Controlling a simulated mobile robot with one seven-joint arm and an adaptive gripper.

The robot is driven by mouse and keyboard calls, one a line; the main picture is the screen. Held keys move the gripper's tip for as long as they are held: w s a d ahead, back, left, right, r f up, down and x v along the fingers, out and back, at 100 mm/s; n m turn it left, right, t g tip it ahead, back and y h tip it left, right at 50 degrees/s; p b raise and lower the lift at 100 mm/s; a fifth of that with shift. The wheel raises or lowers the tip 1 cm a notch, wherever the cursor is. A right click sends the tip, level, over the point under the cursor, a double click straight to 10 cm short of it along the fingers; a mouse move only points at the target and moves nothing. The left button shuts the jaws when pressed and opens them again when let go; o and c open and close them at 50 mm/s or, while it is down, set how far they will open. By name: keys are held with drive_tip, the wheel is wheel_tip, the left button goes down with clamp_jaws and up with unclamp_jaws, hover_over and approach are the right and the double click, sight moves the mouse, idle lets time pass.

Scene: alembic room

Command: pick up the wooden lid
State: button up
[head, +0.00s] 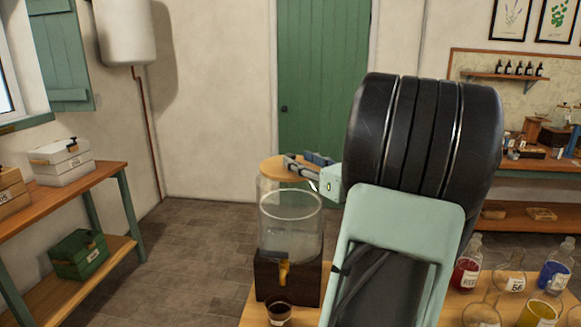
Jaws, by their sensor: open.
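The round wooden lid (271,168) is a pale tan disc near the middle of the head view, above and behind the rim of the open glass dispenser (290,225). Clear glass shows just under the lid's left side, but I cannot tell what the lid rests on. My gripper (296,163) is open, with its fingers reaching left over the lid's right part and partly covering it. I cannot tell whether the fingers touch the lid. My arm hides what lies to the right.
The dispenser has a dark wooden base (268,272) and a tap (284,272); a small dark cup (279,312) stands in front. Glass flasks, including red (466,273) and blue (553,275) ones, stand at the lower right. A shelf bench (95,185) with boxes is at left.

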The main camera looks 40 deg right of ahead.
sight(294, 156)
drive_tip(key=w, duration=0.3)
drive_tip(key=w+p, duration=0.1)
drive_tip(key=w, duration=0.1)
drive_tip(key=shift+w+d, duration=0.1)
drive_tip(key=shift+d, duration=0.3)
drive_tip(key=shift+c, duration=0.5)
clamp_jaws()
